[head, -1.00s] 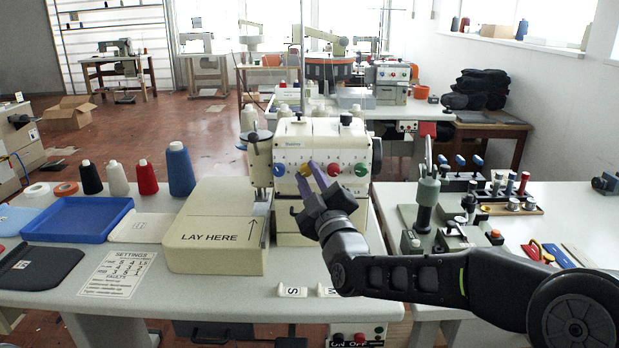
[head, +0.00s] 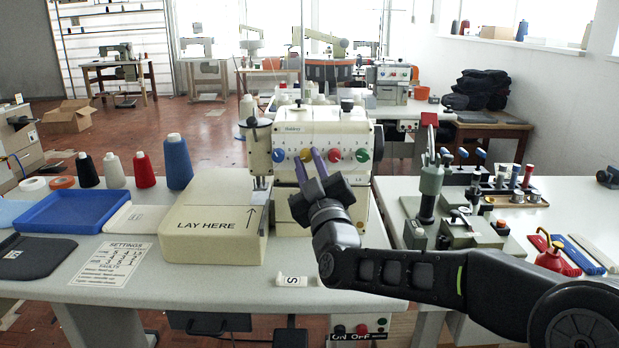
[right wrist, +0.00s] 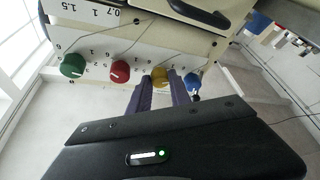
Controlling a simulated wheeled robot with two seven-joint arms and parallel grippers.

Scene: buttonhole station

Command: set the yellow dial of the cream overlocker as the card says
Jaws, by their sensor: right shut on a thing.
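The cream overlocker (head: 300,120) stands mid-table with a row of blue, yellow, red and green dials on its front. My right gripper (head: 310,158) is at the second dial from the left and mostly hides it in the head view. In the right wrist view, the yellow dial (right wrist: 160,76) sits between the purple fingertips of my right gripper (right wrist: 161,88), which is shut on it. Its pointer reading cannot be made out. The settings card (head: 113,263) lies at the front left of the table; its figures are too small to read surely. My left gripper is not in view.
The blue dial (right wrist: 192,82) is close beside one finger, the red dial (right wrist: 120,72) a little off the other. A cream box marked LAY HERE (head: 213,220) stands left of the overlocker. Thread cones, a blue tray (head: 75,209) and an S tag (head: 291,281) share the table.

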